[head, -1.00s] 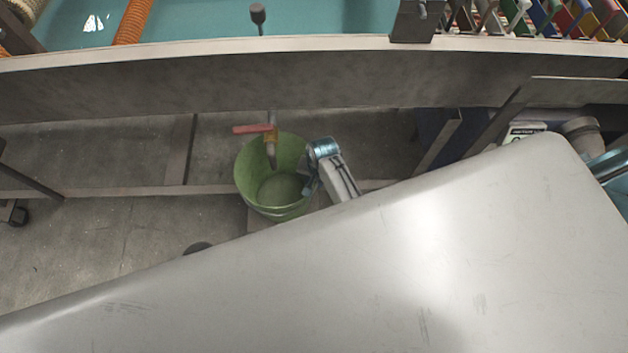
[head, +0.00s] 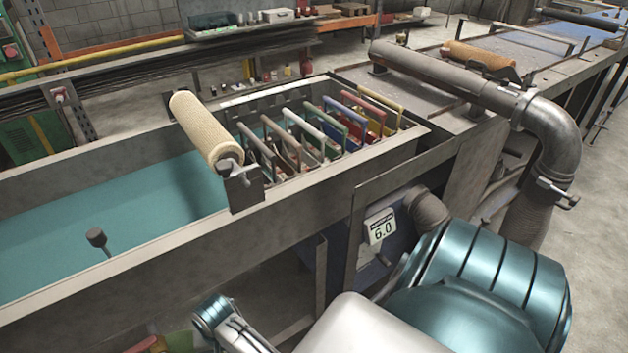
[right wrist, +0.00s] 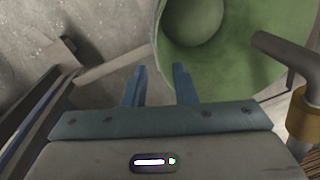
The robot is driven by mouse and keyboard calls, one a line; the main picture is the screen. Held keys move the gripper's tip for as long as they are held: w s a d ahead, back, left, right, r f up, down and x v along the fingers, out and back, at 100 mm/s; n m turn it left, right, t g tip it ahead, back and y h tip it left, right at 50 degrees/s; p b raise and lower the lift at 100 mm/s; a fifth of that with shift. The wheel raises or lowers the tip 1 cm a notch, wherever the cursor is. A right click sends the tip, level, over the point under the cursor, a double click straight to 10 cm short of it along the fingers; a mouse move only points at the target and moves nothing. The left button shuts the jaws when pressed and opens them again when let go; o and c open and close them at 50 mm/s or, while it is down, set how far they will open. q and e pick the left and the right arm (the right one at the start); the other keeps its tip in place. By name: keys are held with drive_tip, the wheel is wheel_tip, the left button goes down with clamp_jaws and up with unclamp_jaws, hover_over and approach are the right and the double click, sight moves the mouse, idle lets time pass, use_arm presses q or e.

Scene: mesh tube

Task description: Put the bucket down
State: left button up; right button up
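The green bucket (right wrist: 215,45) fills the upper right of the right wrist view, seen into its open top. In the head view only a sliver of the bucket (head: 180,342) shows at the bottom edge. My right gripper (right wrist: 160,75) has its two fingers spread apart at the bucket's rim. One finger overlaps the bucket's inside and the other lies over the floor outside, so the rim appears to run between them. I cannot see the fingers pressing on it. My left gripper is in neither view.
A red-handled valve (head: 140,345) is at the tank's front, and its pipe (right wrist: 285,55) is close right of the bucket. The long tank wall (head: 150,255) stands behind.

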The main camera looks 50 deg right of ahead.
drive_tip(key=s+d+f+n+h, duration=0.1)
drive_tip(key=s+d+f+n, duration=0.2)
drive_tip(key=s+d+f, duration=0.4)
drive_tip(key=s+d+f+n+h, duration=0.1)
drive_tip(key=s+d+f+n, duration=0.3)
drive_tip(key=s+f, duration=1.4)
drive_tip(key=s+d, duration=0.1)
drive_tip(key=d, duration=0.2)
drive_tip(key=shift+f+n+t, duration=0.3)
drive_tip(key=shift+t, duration=0.1)
